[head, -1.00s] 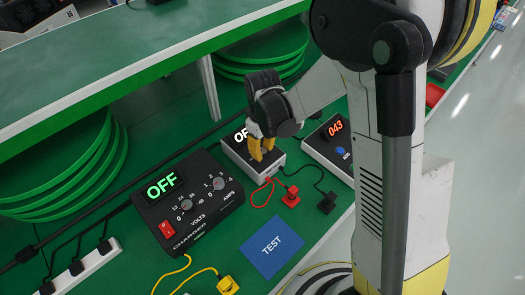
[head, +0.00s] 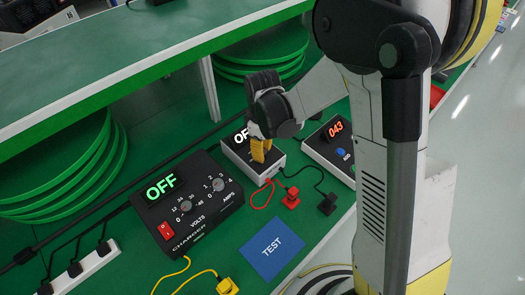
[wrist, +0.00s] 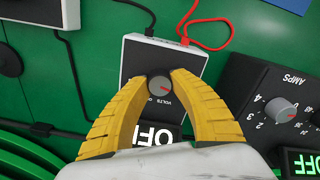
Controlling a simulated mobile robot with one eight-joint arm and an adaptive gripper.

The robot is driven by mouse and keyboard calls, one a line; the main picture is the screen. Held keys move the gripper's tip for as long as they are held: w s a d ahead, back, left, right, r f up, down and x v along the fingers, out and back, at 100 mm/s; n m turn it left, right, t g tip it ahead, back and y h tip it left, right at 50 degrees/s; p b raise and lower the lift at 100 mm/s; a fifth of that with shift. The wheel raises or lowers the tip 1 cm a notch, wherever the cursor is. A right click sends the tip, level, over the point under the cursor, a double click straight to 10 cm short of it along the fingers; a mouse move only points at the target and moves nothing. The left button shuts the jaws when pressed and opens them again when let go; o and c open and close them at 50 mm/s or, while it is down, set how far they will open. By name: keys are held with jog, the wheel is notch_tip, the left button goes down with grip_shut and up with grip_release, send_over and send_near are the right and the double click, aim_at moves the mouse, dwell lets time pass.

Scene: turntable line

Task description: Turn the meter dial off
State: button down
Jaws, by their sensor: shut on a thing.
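The meter (head: 236,157) is a small white box with a black face, on the green bench below my arm. Its display (wrist: 158,135) shows "OF", with the rest hidden by my gripper in both views. The meter dial (wrist: 160,85) is a round grey knob with a red mark, seen in the wrist view above the "VOLTS" label. My yellow-fingered gripper (head: 261,157) points down over the meter. In the wrist view the fingers (wrist: 160,78) stand on either side of the dial, shut on it.
A black charger (head: 187,203) with its own knobs and "OFF" display stands left of the meter. A box reading 043 (head: 335,143) stands to the right. Red and black leads (head: 290,198) lie in front, near a blue TEST card (head: 271,247). A shelf (head: 140,75) overhangs behind.

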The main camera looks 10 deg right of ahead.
jog(key=c, duration=1)
grip_release()
jog(key=shift+c, duration=0.2)
notch_tip(320, 180, up, 12)
